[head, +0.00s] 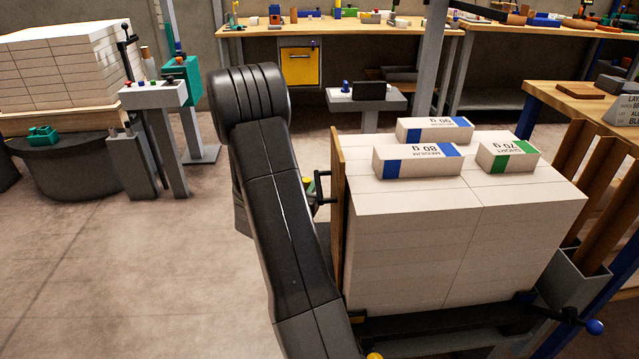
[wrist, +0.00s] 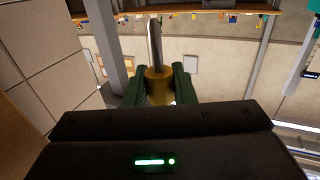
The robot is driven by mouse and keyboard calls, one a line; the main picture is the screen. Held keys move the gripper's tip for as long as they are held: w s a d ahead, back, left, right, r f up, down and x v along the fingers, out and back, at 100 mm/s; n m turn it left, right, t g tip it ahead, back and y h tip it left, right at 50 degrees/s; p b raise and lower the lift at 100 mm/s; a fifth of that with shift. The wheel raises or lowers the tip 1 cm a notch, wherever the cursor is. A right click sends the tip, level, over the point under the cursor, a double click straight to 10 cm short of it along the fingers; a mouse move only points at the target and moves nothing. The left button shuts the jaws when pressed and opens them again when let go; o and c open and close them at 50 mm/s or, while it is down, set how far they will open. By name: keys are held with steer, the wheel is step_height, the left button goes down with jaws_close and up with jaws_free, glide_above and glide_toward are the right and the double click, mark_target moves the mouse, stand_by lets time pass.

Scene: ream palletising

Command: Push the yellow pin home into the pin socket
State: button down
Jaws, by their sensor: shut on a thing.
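The yellow pin (wrist: 157,87) has a yellow grip and a bare metal shank, and shows in the wrist view. My gripper (wrist: 158,94) has its two dark green jaws shut on the yellow grip, one on each side. The metal shank points away from the jaws, toward the top of the picture. Its far end appears free, with no socket seen around it. I cannot make out the pin socket in either view.
A block of white reams (head: 463,240) stands on a dark stand, with loose reams (head: 417,160) on top. A brown upright board (head: 338,215) flanks its left side. A blue-knobbed lever (head: 594,327) sticks out front right. The floor (head: 140,270) on the left is clear.

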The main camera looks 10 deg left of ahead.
steer(key=shift+a, duration=0.1)
stand_by(0.3)
step_height(320, 180, down, 6)
steer(key=b, duration=0.6)
steer(key=shift+r+b, duration=0.1)
steer(key=shift+b, duration=0.4)
stand_by(1.7)
steer(key=shift+f+b, duration=2.45)
steer(key=shift+f, duration=0.4)
steer(key=c, duration=1.1)
jaws_free()
steer(key=shift+c, duration=0.2)
steer(key=s+a+p, duration=0.2)
steer(key=s+p, duration=0.1)
steer(key=s, duration=1)
steer(key=shift+s+a, duration=0.3)
steer(key=shift+w, duration=0.1)
